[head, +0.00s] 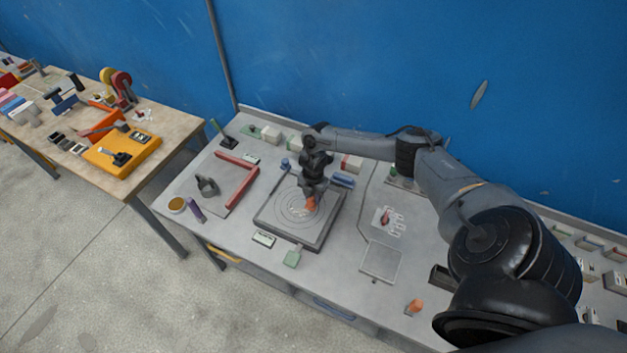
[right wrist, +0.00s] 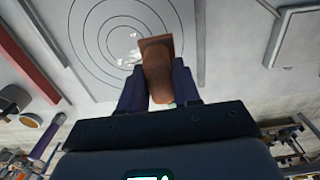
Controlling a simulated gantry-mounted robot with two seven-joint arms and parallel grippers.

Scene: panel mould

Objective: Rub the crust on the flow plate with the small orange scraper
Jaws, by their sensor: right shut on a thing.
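The flow plate (head: 279,222) is a grey square plate with concentric rings on the bench. Its rings (right wrist: 95,62) also show in the right wrist view. My right gripper (head: 311,193) is over the plate, shut on the small orange scraper (head: 310,204). In the right wrist view the scraper (right wrist: 157,70) sits between the dark fingers of the gripper (right wrist: 160,92), its flat end toward the rings. A pale patch of crust (right wrist: 130,57) shows beside the scraper's end. I cannot tell whether the scraper touches the plate. My left gripper is not in view.
A red angled bar (head: 239,172), a grey clamp-like part (head: 207,186) and a purple cylinder (head: 195,210) lie left of the plate. A green-handled piece (head: 292,257) and a small label box (head: 264,240) lie in front. A flat square (head: 380,262) lies to the right.

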